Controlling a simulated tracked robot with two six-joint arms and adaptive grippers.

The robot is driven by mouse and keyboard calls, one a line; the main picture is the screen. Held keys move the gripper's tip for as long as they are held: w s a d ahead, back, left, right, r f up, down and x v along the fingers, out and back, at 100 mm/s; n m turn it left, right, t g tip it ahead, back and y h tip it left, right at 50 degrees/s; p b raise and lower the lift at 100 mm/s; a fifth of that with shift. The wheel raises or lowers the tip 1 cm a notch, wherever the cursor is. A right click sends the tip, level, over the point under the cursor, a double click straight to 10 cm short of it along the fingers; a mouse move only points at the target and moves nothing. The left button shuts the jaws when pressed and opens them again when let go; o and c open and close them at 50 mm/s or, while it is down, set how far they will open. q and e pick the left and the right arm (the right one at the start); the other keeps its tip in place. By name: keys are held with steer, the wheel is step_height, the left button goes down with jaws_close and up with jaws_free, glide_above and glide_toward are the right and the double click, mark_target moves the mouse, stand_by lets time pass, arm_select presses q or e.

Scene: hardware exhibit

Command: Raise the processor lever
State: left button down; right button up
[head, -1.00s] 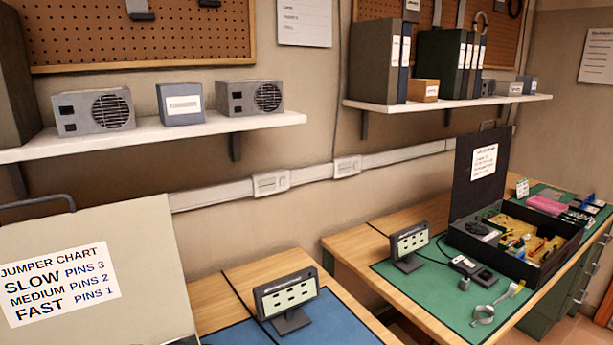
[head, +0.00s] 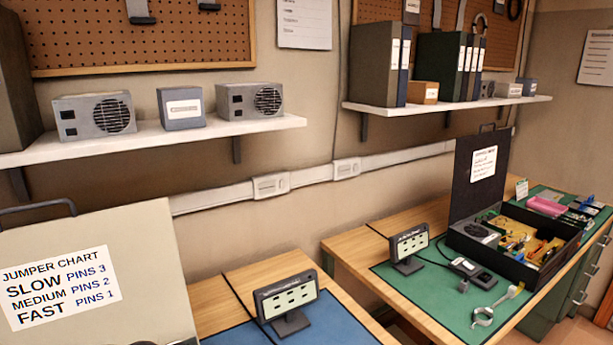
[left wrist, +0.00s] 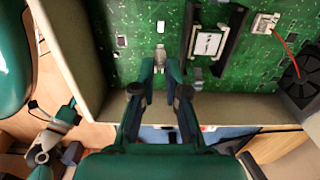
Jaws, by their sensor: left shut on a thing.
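In the left wrist view, my left gripper (left wrist: 160,68) reaches over the near wall of an open case onto a green circuit board (left wrist: 155,20). Its two teal fingers are close together around a small pale metal piece (left wrist: 160,57), which appears to be the processor lever. The fingers hide part of it, and I cannot tell its angle. A dark frame with a white-labelled square (left wrist: 207,43) is beside it on the right.
A dark fan (left wrist: 298,85) and a white connector with a red wire (left wrist: 264,23) are on the right of the board. In the head view, a jumper chart (head: 60,288) is on a raised lid, and a small display (head: 286,296) stands on the bench.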

arm_select(q)
steer(key=shift+w+d+r, duration=0.3)
steer(key=shift+d+r, duration=0.05)
steer(key=shift+r, duration=0.05)
steer(key=c, duration=1.5)
jaws_free()
steer(key=shift+f, duration=0.1)
steer(key=shift+o, duration=0.2)
steer(key=shift+s+a+r+p, duration=0.15)
steer(key=shift+a+r+p, duration=0.05)
steer(key=shift+r+p, duration=0.9)
steer(key=shift+s+a+r+p, duration=0.15)
steer(key=shift+a+r+p, duration=0.1)
steer(key=shift+r+p, duration=0.85)
steer(key=shift+s+a+r+p, duration=0.2)
steer(key=shift+r+p, duration=0.65)
steer(key=shift+r, duration=0.5)
